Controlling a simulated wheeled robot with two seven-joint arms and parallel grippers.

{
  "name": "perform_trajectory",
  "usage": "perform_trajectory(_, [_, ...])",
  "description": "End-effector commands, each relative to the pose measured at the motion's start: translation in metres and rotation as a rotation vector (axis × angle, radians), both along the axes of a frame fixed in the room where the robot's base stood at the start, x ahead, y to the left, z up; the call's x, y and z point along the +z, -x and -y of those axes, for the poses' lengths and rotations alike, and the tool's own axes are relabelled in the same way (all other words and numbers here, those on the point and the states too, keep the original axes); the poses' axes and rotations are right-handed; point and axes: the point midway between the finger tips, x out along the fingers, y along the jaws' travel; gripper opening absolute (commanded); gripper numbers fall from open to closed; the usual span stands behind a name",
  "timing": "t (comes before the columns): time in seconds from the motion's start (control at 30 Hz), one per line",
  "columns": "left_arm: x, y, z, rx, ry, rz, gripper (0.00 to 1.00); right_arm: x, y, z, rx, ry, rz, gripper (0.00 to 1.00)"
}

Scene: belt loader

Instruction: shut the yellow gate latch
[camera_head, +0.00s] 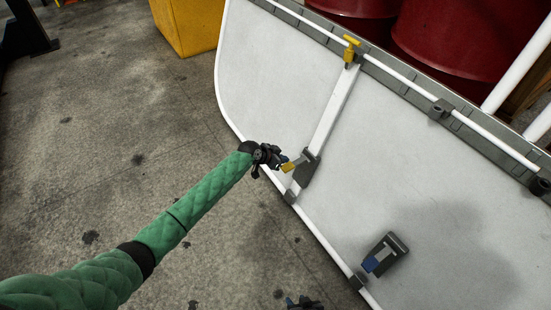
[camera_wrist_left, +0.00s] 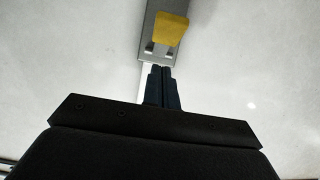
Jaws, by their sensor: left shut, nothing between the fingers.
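The yellow gate latch (camera_head: 288,167) is a small yellow tab on a grey bracket (camera_head: 306,167), near the lower edge of the white gate panel (camera_head: 262,75). In the left wrist view the yellow tab (camera_wrist_left: 171,28) is at the top, just beyond my fingertips. My left gripper (camera_head: 282,158) is shut and empty beside the tab; I cannot tell whether they touch. Its closed dark fingers (camera_wrist_left: 160,72) point at the bracket in the wrist view. My right gripper (camera_head: 303,301) shows only partly at the bottom edge, away from the latch.
A blue latch (camera_head: 370,264) on a similar grey bracket is lower right on the panel. A yellow fitting (camera_head: 350,48) sits at the top rail. Red drums (camera_head: 455,38) stand behind the panel. A yellow box (camera_head: 187,25) stands at the back. The concrete floor at left is clear.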

Motion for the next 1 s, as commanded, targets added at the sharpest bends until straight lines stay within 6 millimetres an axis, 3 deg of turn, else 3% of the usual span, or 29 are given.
perform_trajectory(0.1, [-0.019, -0.001, 0.002, 0.001, 0.000, -0.003, 0.00, -0.003, 0.000, 0.000, 0.000, 0.000, 0.000, 0.37])
perform_trajectory(0.3, [-0.036, -0.002, 0.003, -0.001, 0.000, -0.001, 0.00, -0.005, 0.001, 0.001, 0.000, 0.001, -0.001, 0.37])
perform_trajectory(1.0, [-0.042, -0.003, 0.003, -0.001, 0.002, 0.002, 0.00, -0.006, -0.002, 0.002, -0.001, 0.001, 0.003, 0.37])
